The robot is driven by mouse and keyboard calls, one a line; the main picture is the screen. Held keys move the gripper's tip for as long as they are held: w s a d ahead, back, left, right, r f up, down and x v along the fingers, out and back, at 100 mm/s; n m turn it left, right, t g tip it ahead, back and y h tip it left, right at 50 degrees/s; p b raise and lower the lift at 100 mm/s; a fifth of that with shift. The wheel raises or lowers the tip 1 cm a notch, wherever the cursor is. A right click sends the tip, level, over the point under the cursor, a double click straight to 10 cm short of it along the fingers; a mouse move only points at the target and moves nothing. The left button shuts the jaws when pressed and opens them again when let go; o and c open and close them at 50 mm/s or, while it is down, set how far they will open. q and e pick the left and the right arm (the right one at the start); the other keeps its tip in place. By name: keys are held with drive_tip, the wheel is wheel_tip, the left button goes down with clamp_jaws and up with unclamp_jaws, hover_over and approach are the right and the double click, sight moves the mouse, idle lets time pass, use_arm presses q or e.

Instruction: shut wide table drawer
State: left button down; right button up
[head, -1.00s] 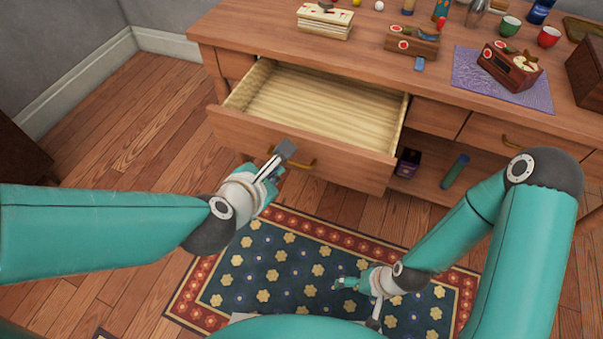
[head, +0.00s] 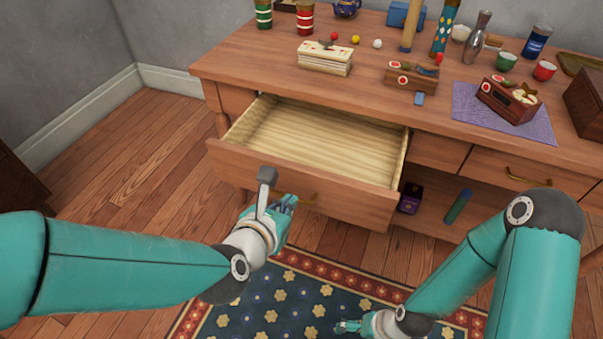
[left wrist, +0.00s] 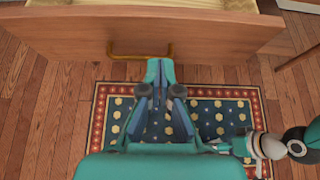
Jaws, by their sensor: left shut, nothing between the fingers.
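The wide table drawer (head: 235,160) stands pulled well out of the wooden table in the head view, with an empty, pale striped inside.
The tabletop (head: 240,67) carries a cake-like block (head: 324,57), a wooden box on a purple mat (head: 467,100), cups and bottles. A dark purple box (head: 411,198) and a green cylinder (head: 458,206) lie on the shelf below. The patterned rug (head: 290,300) lies in front.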

sight(307, 177)
use_arm(q)
drive_tip(key=x, duration=0.2)
drive_tip(key=r+x, duration=0.1)
drive_tip(key=x, duration=0.2)
drive_tip(key=p+x, duration=0.1)
drive_tip(key=x, duration=0.1)
drive_tip(key=shift+w+d+r, duration=0.1)
drive_tip(key=shift+w+d, duration=0.05)
drive_tip(key=shift+w, duration=0.4)
drive_tip(key=shift+w+d, duration=0.15)
drive_tip(key=shift+w, duration=0.25)
drive_tip(key=shift+w, duration=0.1)
